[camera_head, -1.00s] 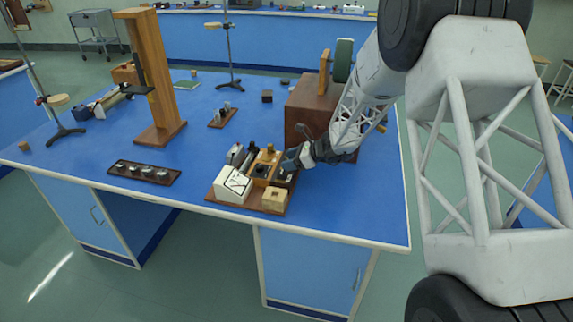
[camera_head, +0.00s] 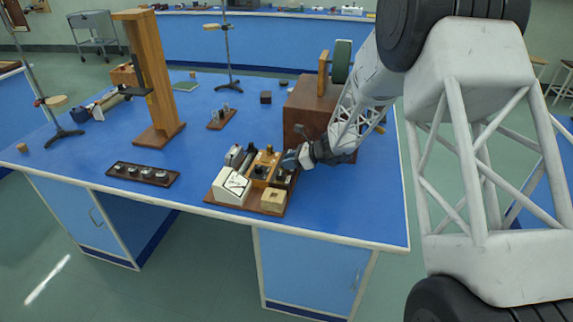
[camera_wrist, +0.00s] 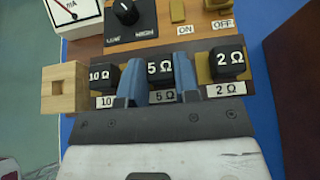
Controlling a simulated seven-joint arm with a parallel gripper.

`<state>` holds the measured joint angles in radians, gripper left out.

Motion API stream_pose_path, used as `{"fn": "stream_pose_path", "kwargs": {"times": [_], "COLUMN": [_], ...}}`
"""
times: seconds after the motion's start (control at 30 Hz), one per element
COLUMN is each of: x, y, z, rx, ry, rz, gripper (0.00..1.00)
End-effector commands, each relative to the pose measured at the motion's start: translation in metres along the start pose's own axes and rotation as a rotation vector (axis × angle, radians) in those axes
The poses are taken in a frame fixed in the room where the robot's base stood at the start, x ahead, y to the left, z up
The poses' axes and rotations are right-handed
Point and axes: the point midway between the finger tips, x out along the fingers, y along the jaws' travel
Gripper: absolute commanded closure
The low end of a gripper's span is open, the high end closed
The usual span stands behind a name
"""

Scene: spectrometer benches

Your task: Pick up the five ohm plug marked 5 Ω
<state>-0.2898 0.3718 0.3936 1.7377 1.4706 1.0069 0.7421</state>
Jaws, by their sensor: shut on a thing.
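The plug marked 5 Ω (camera_wrist: 159,68) is a black block with white lettering in the wrist view, in the middle of a row of three. My gripper (camera_wrist: 158,88) is shut on it, with one blue finger on each side. The plug stands over its printed 5 Ω label; I cannot tell whether it is seated or slightly raised. The plug marked 10 Ω (camera_wrist: 101,75) is close on the left and the plug marked 2 Ω (camera_wrist: 227,63) on the right.
The board (camera_head: 211,196) also carries a white meter (camera_head: 231,187), a dial (camera_wrist: 126,12) and a pale wooden block (camera_head: 273,200). A brown box (camera_head: 300,105) stands close behind my gripper. The blue bench top (camera_head: 350,215) is clear at front right.

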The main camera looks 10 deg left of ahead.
Motion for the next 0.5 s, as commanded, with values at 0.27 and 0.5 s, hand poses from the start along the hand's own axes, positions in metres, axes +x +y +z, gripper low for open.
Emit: {"fn": "stream_pose_path", "kwargs": {"times": [0.27, 0.5], "x": [-0.003, -0.013], "y": [0.000, 0.000], "z": [0.005, 0.025], "rx": [-0.001, -0.003], "ry": [-0.001, -0.001], "rz": [-0.001, -0.001], "gripper": [0.94, 0.94]}}
